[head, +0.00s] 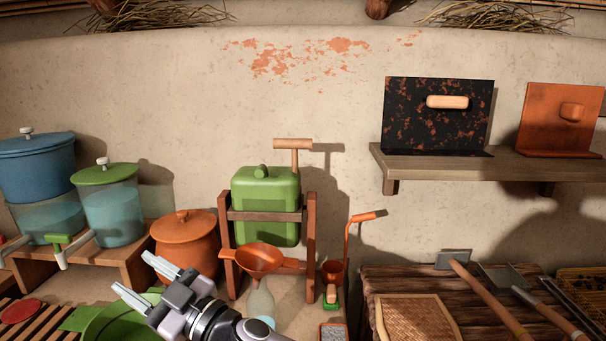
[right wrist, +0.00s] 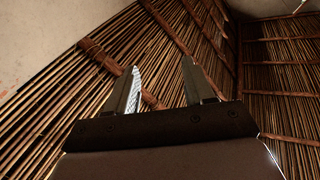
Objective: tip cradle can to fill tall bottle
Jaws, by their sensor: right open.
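The green cradle can (head: 265,196) hangs upright in a wooden frame (head: 311,230), with a wooden handle (head: 293,144) rising above it. An orange funnel (head: 260,258) sits in front of the can. The tall clear bottle (head: 261,304) stands below the funnel; its lower part is partly hidden by my right arm. My right gripper (head: 138,277) is open and empty, left of the funnel and bottle and in front of the orange pot. In the right wrist view its two fingers (right wrist: 158,90) are apart with nothing between them. My left gripper is not in view.
An orange lidded pot (head: 186,241) stands left of the cradle, with water dispensers (head: 110,207) further left. A green bowl (head: 120,322) lies under my right gripper. An orange ladle (head: 346,243) stands right of the frame. Tools (head: 490,300) lie on the right-hand bench. A shelf (head: 450,166) juts from the wall.

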